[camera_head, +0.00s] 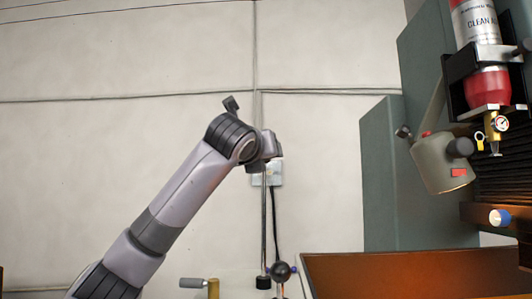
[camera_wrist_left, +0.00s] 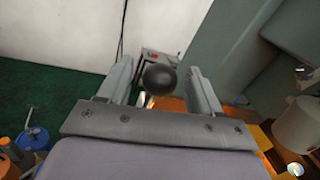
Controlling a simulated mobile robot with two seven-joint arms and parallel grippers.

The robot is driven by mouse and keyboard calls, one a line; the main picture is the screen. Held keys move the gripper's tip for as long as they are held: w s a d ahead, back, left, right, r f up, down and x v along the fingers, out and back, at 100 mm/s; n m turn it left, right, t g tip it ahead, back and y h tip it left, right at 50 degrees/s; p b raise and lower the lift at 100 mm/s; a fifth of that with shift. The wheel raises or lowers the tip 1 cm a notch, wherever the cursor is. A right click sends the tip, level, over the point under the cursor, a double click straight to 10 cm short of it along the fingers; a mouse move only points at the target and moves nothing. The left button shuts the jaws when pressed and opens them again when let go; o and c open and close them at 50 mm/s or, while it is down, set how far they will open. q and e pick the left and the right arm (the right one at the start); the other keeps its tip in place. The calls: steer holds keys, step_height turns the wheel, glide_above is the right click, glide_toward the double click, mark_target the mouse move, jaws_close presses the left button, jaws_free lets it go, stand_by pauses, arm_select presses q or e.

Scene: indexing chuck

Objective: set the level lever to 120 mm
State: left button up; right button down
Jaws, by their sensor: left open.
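A dark ball knob (camera_wrist_left: 160,79) shows in the left wrist view, between the two fingers of my left gripper (camera_wrist_left: 162,72). The fingers are open, one on each side, with gaps to the ball. In the head view a dark ball knob (camera_head: 280,271) with small red and blue ends stands at the bottom; I cannot tell whether it is the same one. My left wrist (camera_head: 258,150) ends well above it, and its fingers are not clear there. No 120 mm mark or scale is readable. My right gripper is not in view.
A brown tray (camera_head: 400,276) lies at the lower right. A green-grey machine (camera_head: 383,180) with a red can (camera_head: 487,86) and a lamp-like head (camera_head: 440,165) stands at the right. Bottles (camera_wrist_left: 32,138) show at the wrist view's lower left. The pale wall (camera_head: 330,190) behind is mostly bare.

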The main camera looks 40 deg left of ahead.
mark_target(263, 191)
arm_select(q)
steer(key=shift+p+x, duration=0.3)
steer(key=shift+x, duration=1.2)
jaws_close()
step_height(263, 191, down, 8)
steer(key=b, duration=0.3)
steer(key=shift+f, duration=0.1)
jaws_free()
